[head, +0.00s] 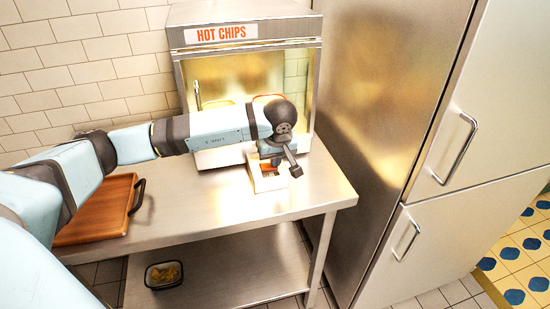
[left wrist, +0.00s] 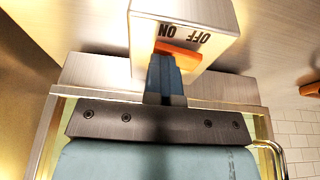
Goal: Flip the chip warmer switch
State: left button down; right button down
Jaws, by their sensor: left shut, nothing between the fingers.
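The chip warmer (head: 213,38) is a steel and glass cabinet labelled HOT CHIPS on the counter. A pale switch box (head: 266,184) stands in front of it, partly hidden by my left arm. In the left wrist view, the switch box (left wrist: 222,15) carries the words ON and OFF, upside down, above an orange switch (left wrist: 188,59). My left gripper (head: 295,170) is at the box. In the left wrist view, its closed blue fingers (left wrist: 164,68) overlap the switch's ON end. I cannot tell whether they touch it or which way it is set.
The steel counter (head: 200,213) has an orange-brown tray (head: 95,215) at its left. A small dark container (head: 163,275) with yellow contents is on the lower shelf. A tall steel cabinet (head: 365,110) stands close on the right. The counter front is clear.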

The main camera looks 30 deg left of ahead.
pick_arm(q)
jog(key=shift+s+a+r, duration=0.2)
jog(key=shift+s+a, duration=0.3)
jog(key=shift+s, duration=0.1)
pick_arm(e)
jog(key=shift+s+f, duration=0.25)
jog(key=shift+w, duration=0.15)
